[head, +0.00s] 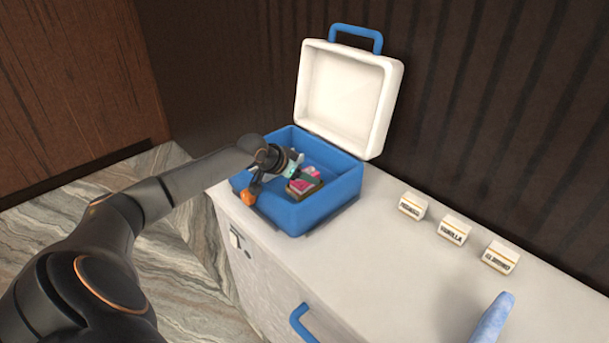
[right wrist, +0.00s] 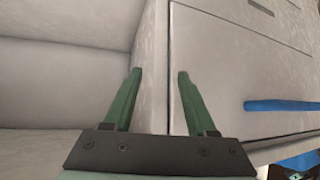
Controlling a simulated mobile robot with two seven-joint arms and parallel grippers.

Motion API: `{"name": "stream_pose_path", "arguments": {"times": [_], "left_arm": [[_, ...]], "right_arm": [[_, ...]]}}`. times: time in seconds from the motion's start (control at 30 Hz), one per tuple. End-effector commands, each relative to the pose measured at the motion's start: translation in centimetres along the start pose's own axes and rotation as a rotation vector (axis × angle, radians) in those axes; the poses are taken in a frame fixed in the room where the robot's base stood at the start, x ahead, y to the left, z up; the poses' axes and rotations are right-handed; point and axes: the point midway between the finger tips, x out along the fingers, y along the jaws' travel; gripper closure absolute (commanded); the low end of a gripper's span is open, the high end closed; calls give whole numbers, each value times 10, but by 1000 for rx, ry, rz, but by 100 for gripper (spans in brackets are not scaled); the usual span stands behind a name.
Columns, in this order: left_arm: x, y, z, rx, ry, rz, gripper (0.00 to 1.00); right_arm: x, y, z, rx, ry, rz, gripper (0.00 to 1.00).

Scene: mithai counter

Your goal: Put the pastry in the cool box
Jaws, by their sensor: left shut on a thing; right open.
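The cool box (head: 328,206) is blue with a white lid (head: 343,97) that stands open at the back. It sits on the white counter. My left gripper (head: 294,177) reaches into the box opening from the left and is shut on the pastry (head: 302,186), a small pink-topped piece with a darker edge. The pastry is inside the box's rim; I cannot tell whether it touches the floor of the box. Another pink bit shows close beside it. My right gripper (right wrist: 158,100) is open and empty in the right wrist view, in front of pale cabinet panels.
Several small white label blocks, one reading vanilla (head: 453,230), stand in a row on the counter (head: 385,262) right of the box. A light blue object (head: 492,320) is at the lower right. A blue handle (head: 302,323) sticks out from the counter front.

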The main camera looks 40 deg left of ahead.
Motion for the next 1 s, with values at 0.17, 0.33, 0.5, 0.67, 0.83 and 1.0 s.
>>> {"name": "stream_pose_path", "arguments": {"times": [0.17, 0.33, 0.5, 0.67, 0.83, 1.0], "left_arm": [[1, 0, 4, 1, -9, 0, 31], [1, 0, 4, 1, -9, 1, 12], [1, 0, 3, 1, -8, 1, 0], [1, 0, 3, 1, -7, 1, 0], [-8, -1, 3, 3, -7, -2, 0], [-33, 0, 3, 7, -9, -2, 0]], "right_arm": [[0, 0, 0, 0, 0, 0, 43], [0, 0, 0, 0, 0, 0, 43], [0, 0, 0, 0, 0, 0, 43], [0, 0, 0, 0, 0, 0, 43], [0, 0, 0, 0, 0, 0, 43], [-1, 0, -1, 0, 0, 0, 43]]}}
